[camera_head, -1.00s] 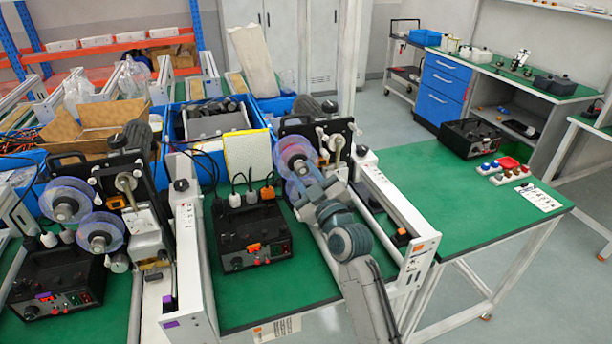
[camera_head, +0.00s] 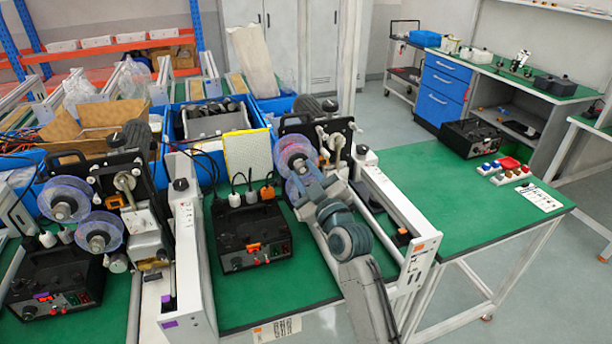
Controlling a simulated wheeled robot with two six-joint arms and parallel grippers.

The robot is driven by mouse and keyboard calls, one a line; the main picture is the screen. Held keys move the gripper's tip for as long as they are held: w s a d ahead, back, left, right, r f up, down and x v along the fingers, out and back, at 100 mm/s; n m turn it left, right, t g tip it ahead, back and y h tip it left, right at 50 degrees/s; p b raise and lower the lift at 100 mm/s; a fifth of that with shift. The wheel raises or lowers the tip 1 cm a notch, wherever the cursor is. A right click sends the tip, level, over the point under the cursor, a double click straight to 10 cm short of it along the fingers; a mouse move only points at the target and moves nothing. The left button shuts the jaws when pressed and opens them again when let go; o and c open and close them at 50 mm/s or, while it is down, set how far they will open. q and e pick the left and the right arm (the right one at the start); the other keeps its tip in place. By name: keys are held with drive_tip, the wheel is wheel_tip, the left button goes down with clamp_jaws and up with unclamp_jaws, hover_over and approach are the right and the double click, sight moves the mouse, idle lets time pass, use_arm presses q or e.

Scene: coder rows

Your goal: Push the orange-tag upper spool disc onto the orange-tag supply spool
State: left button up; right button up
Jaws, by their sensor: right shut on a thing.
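The orange-tag coder stands on the middle green bench, with an orange tag (camera_head: 254,248) on its black control box. Its upper spool disc (camera_head: 291,149) is translucent pink and purple with a grey hub and stands upright at the coder's left front. A lower translucent disc (camera_head: 292,188) shows partly below it. My right gripper (camera_head: 304,174) reaches up from the lower right and is shut at the upper disc's lower edge. My gripper hides part of both discs. I cannot tell whether the upper disc is seated on the supply spool. My left gripper is out of view.
A second coder with two discs (camera_head: 65,199) stands at left. A white frame rail (camera_head: 398,205) with an orange tag runs just right of my right arm. The right green bench (camera_head: 440,200) is mostly clear.

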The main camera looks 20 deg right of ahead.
drive_tip(key=shift+w, duration=0.6)
drive_tip(key=o, duration=1.2)
drive_tip(key=shift+c, duration=0.2)
